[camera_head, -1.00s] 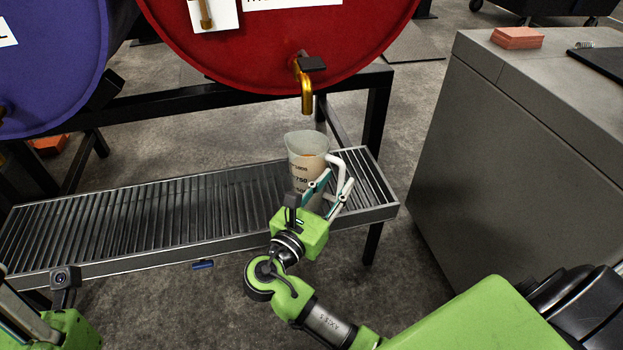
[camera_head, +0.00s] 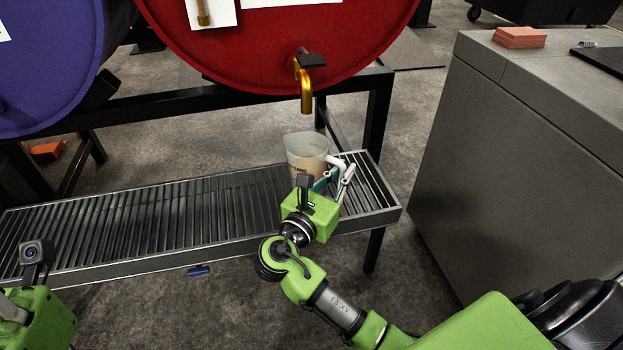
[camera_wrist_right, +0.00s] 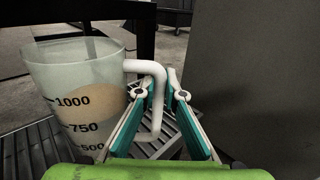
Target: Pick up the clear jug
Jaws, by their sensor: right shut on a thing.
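The clear jug (camera_head: 306,148) stands upright at the right end of the slatted metal rack (camera_head: 130,227), below the red drum's gold tap. Its base is hidden behind my right gripper. In the right wrist view the jug (camera_wrist_right: 72,92) shows dark volume marks, a tan patch and a white handle (camera_wrist_right: 158,72). My right gripper (camera_head: 342,178) is shut on the jug's handle, with its white and teal fingers either side of it. I cannot tell whether the jug is off the slats. My left gripper (camera_head: 14,308) is partly in view at the lower left, its fingers cut off.
The gold tap (camera_head: 305,85) of the red drum (camera_head: 270,45) hangs just above the jug. A blue drum (camera_head: 60,70) is at the left. A grey cabinet (camera_head: 500,165) stands to the right. The rack is bare left of the jug.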

